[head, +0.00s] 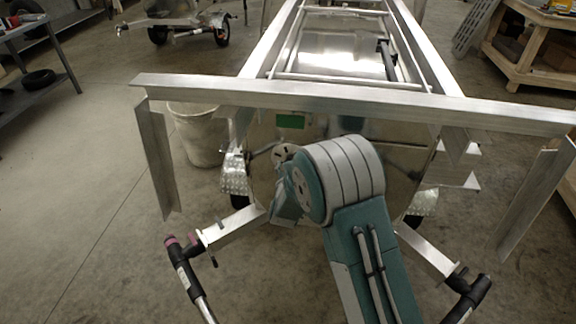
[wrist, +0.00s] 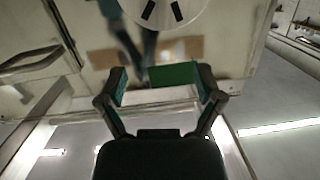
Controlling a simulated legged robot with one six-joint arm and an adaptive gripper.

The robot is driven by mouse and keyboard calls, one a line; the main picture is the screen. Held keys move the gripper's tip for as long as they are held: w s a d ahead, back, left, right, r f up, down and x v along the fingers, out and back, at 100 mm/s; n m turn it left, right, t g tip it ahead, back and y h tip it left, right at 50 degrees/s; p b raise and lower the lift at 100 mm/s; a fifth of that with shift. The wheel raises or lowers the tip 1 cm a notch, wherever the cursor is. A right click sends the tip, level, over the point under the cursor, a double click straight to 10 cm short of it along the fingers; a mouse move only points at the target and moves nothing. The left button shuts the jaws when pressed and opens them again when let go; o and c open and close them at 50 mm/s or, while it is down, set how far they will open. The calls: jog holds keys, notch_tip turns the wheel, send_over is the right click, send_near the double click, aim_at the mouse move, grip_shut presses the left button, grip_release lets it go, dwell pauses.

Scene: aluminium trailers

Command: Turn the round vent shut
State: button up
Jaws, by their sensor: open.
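The round vent (wrist: 168,12) is a pale disc with two dark slots, cut off by the top edge of the wrist view. My gripper (wrist: 162,80) is open, its two dark fingers spread with nothing between them. The vent lies beyond the fingertips, apart from them in the picture.
A green rectangle (wrist: 172,74) shows on the panel behind the fingers. An aluminium crossbar (head: 350,100) spans the trailer above my arm, with angled posts hanging at both sides. A white bucket (head: 198,135) stands on the left.

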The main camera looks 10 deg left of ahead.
notch_tip(320, 180, down, 8)
jog(key=s+a+t+h, duration=0.1)
jog(key=s+a+t, duration=0.1)
jog(key=w, duration=1)
jog(key=shift+w+r, duration=0.1)
jog(key=shift+w, duration=0.2)
jog(key=c, duration=1.2)
